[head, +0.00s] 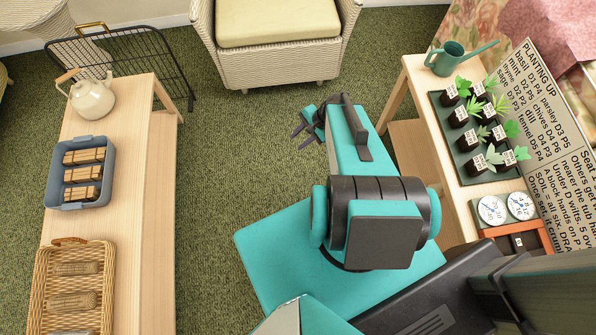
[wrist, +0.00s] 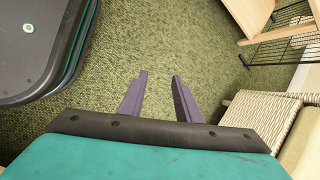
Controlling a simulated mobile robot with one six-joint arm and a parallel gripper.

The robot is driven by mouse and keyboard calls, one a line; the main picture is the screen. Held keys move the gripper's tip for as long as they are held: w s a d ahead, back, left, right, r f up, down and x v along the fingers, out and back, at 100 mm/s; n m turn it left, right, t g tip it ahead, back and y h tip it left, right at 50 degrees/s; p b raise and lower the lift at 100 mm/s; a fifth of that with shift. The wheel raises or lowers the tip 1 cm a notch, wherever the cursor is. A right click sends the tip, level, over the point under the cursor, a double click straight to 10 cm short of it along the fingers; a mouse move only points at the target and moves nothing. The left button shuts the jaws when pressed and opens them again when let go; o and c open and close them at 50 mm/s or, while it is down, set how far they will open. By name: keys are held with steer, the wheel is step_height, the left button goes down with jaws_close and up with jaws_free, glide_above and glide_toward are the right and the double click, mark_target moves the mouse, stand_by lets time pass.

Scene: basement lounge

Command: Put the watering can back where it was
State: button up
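The watering can (head: 447,63) is teal-green with a long spout pointing right. It stands upright at the far end of the right-hand wooden bench (head: 411,78), just behind the tray of potted seedlings. My gripper (head: 306,124) hangs over the carpet between the two benches, to the left of the right bench and well apart from the can. In the wrist view my gripper (wrist: 160,88) shows two purple-grey fingers spread apart with only carpet between them. The can does not show in the wrist view.
The left bench (head: 130,150) holds a cream kettle (head: 92,98), blue-grey tub (head: 56,190) and wicker basket (head: 42,255). A wicker armchair (head: 277,65) stands behind; carpet between is clear.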

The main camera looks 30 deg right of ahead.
steer(key=s+a+f+n+g+h, duration=0.2)
steer(key=s+a+n+g, duration=0.1)
steer(key=s+n, duration=0.4)
steer(key=s+a+f+n+g+h, duration=0.3)
steer(key=s+a+n+g, duration=0.1)
steer(key=s+n, duration=0.4)
steer(key=shift+s+a+f+g, duration=0.15)
steer(key=shift+s+a+g, duration=0.15)
steer(key=shift+s+a, duration=0.35)
steer(key=shift+w+a, duration=0.1)
steer(key=shift+r, duration=0.2)
step_height(320, 180, up, 17)
steer(key=p, duration=1.7)
